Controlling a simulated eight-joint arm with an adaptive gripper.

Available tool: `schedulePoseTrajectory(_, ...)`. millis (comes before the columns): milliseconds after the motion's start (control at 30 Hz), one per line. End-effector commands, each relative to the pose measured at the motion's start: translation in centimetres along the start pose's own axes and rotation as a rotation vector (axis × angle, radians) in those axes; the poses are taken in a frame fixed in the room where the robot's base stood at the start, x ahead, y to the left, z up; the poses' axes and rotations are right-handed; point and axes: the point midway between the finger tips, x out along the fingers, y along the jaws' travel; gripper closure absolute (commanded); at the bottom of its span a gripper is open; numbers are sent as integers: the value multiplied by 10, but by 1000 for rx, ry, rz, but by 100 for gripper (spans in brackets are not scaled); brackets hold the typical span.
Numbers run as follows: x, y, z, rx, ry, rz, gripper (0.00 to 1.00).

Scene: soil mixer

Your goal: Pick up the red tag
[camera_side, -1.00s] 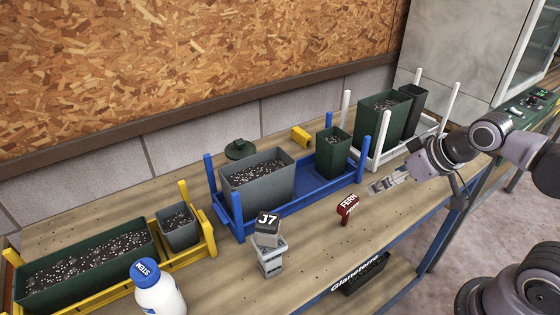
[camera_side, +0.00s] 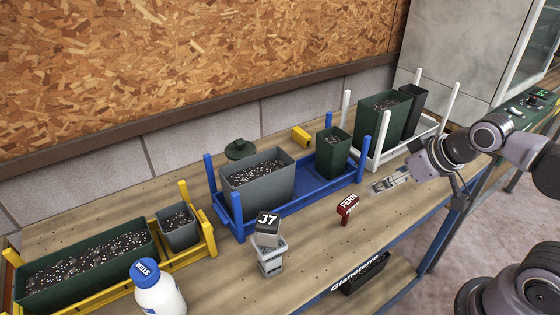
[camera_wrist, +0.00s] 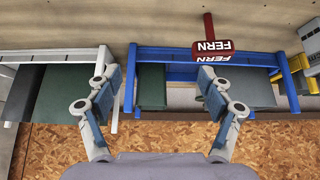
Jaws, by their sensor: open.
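The red tag (camera_side: 348,203) reads FERN in white and stands upright on its short stem on the wooden bench, in front of the blue rack. In the wrist view the red tag (camera_wrist: 210,42) appears upside down, near the top and right of centre. My gripper (camera_side: 391,182) is open and empty, to the right of the tag and apart from it. In the wrist view my gripper (camera_wrist: 158,76) has its fingers spread wide; the tag lies beyond the right fingertip, not between the fingers.
The blue rack (camera_side: 312,192) holds a grey and a green pot behind the tag. A white rack (camera_side: 384,157) with pots stands behind my gripper. The J7 block (camera_side: 268,222) sits on a grey piece left of the tag. A white bottle (camera_side: 160,296) stands front left. Bench around the tag is clear.

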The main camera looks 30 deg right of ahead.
Motion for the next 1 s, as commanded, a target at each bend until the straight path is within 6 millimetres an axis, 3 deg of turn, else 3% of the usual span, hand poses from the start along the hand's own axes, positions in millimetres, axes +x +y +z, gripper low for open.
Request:
schedulePoseTrajectory(67, 0, 0, 0, 0, 0, 0, 25)
schedulePoseTrajectory(133, 0, 0, 0, 0, 0, 0, 46)
schedulePoseTrajectory(167, 0, 0, 0, 0, 0, 0, 51)
schedulePoseTrajectory(567, -1, -2, -2, 37, -17, -4, 51)
schedulePoseTrajectory(667, -3, -8, -8, 138, -62, -9, 51)
schedulePoseTrajectory(1000, -12, -40, -34, 729, -327, 86, 51)
